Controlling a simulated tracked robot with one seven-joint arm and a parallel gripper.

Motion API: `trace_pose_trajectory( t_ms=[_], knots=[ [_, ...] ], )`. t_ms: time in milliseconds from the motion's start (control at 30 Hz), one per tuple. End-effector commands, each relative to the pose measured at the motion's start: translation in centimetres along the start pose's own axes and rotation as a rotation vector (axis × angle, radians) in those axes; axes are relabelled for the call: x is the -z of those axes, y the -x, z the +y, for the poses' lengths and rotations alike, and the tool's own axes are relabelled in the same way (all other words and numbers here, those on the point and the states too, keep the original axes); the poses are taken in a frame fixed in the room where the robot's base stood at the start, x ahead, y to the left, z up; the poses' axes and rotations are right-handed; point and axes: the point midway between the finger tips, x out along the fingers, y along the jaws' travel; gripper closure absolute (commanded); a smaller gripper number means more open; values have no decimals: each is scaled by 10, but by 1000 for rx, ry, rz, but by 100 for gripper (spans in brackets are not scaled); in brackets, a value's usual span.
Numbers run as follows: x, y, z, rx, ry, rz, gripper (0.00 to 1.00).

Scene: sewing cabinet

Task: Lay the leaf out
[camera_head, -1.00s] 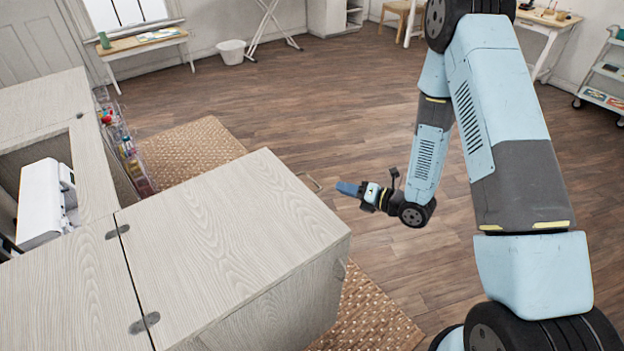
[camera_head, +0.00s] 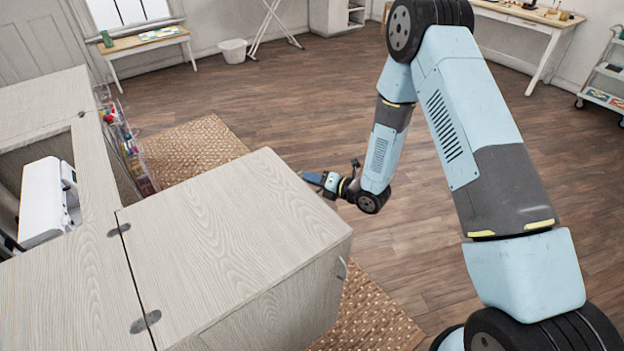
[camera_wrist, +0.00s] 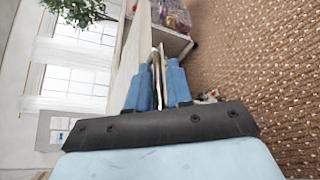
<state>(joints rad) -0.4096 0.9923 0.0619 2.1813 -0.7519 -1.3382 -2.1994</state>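The pale wood-grain leaf (camera_head: 235,225) lies flat at the right of the sewing cabinet (camera_head: 65,285), joined along a seam with two grey hinges (camera_head: 146,321). A panelled side drops below its right edge. My gripper (camera_head: 308,178) is low beside the far right side, close to the slim handle there, which it mostly hides in the head view. In the wrist view, my blue fingers (camera_wrist: 158,88) are apart, with the thin pale handle (camera_wrist: 160,62) between them. I cannot tell whether either finger touches it.
A white sewing machine (camera_head: 45,200) sits in the cabinet's recess. A clear rack of coloured supplies (camera_head: 128,150) hangs on the cabinet's far side. A woven brown rug (camera_head: 195,147) lies beneath. The wooden floor (camera_head: 290,110) beyond is open.

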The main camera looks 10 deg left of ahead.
Motion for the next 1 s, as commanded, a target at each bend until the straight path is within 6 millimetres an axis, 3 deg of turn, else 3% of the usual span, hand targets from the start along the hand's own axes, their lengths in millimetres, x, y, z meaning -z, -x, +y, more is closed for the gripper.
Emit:
trace_pose_trajectory(
  t_ms=[200, 433, 1000],
  knots=[
    [0, 0, 0, 0, 0, 0, 80],
    [0, 0, 0, 1, 0, 0, 100],
    [0, -1, 0, 4, 3, 0, 100]
  ],
)
